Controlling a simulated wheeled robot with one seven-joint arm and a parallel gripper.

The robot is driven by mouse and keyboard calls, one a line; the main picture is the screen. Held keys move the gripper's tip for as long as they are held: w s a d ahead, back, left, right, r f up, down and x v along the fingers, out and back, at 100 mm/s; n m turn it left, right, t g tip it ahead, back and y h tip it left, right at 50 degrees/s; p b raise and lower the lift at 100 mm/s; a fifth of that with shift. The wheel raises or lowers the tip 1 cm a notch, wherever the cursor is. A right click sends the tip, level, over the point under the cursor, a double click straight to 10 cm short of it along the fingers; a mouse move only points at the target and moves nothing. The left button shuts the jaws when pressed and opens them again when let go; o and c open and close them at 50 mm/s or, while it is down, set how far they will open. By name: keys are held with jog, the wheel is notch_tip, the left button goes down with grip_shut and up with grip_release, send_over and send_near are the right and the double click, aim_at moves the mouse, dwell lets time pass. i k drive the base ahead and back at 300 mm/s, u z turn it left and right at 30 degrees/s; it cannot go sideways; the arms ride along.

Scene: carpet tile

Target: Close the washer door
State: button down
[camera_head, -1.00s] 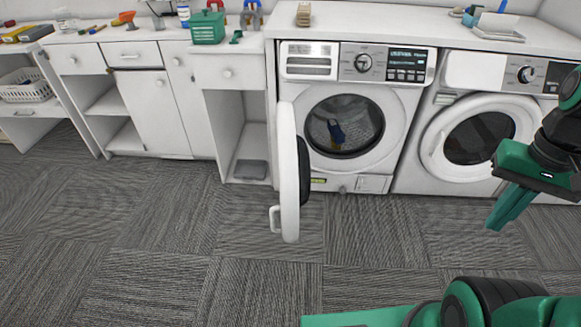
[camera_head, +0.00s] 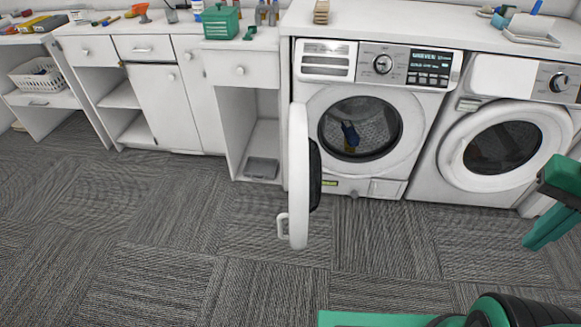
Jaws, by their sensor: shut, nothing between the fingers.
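The washer (camera_head: 415,92) on the left of the two machines has its round door (camera_head: 299,175) swung wide open to the left, seen nearly edge-on. The door's handle (camera_head: 282,225) is at its lower outer edge. Inside the drum (camera_head: 374,128) lies something blue and yellow. My gripper (camera_head: 545,230) is at the right edge, in front of the second machine and well apart from the open door. Its fingers are together and hold nothing. Part of my gripper is cut off by the frame.
A second front-loading machine (camera_head: 505,145) stands to the right with its door shut. White cabinets (camera_head: 165,108) line the wall to the left, with a green toolbox (camera_head: 221,21) and tools on the counter. The carpet floor (camera_head: 170,235) in front is clear.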

aim_at(305, 177)
jog(key=i, duration=0.85)
jog(key=u, duration=0.05)
